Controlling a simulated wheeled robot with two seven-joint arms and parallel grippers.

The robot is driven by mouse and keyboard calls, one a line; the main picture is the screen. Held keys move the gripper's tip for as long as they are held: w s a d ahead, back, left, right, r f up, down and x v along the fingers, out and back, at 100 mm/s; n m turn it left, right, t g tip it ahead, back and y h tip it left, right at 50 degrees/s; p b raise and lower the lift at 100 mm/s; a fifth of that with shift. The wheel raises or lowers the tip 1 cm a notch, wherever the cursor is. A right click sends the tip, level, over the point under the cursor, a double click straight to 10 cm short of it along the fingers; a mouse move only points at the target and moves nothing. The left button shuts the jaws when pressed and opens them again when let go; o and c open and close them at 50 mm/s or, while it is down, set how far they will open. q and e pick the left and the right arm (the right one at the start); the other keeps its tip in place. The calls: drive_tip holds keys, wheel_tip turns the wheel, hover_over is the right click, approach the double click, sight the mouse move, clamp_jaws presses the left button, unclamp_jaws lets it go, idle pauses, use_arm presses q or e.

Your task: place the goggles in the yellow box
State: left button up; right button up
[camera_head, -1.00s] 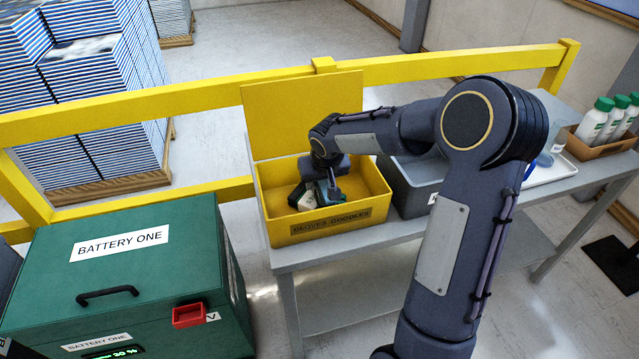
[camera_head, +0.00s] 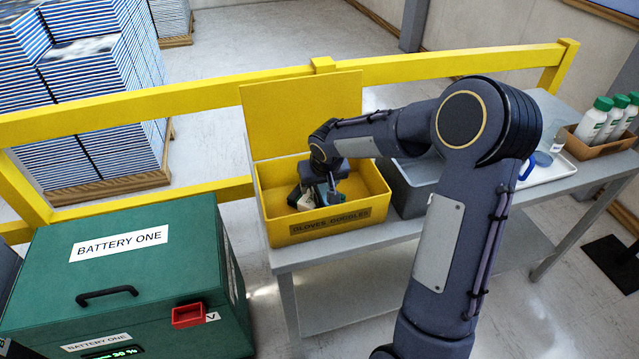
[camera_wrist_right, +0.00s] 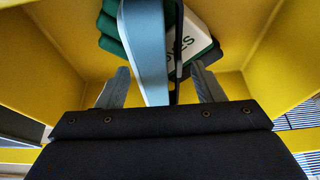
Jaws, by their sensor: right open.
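The yellow box (camera_head: 282,229) stands open on the grey table, its lid raised behind it and a "GLOVES GOGGLES" label on its front. My right gripper (camera_head: 328,192) reaches down into it. In the right wrist view its two fingers (camera_wrist_right: 161,86) are apart, with a pale blue-grey curved piece (camera_wrist_right: 148,45), apparently the goggles, between and beyond them. I cannot tell whether they touch it. A green, white and dark glove pack (camera_wrist_right: 190,40) lies behind it. In the head view the gripper partly hides the box's contents. My left gripper is out of view.
A grey bin (camera_head: 408,192) stands right of the yellow box. Farther right are a white tray (camera_head: 556,171) and a brown holder (camera_head: 606,144) with several white bottles. A green battery case (camera_head: 120,255) is at the left, and a yellow rail (camera_head: 440,68) runs behind.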

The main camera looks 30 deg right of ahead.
drive_tip(key=v, duration=1.1)
drive_tip(key=s+a+y, duration=0.2)
drive_tip(key=s+a, duration=0.3)
drive_tip(key=s, duration=0.7)
drive_tip(key=s+a+f+n+t+y, duration=0.1)
drive_tip(key=s+a, duration=0.4)
drive_tip(key=s, duration=0.8)
drive_tip(key=shift+y, duration=0.9)
drive_tip(key=shift+s+a, duration=0.15)
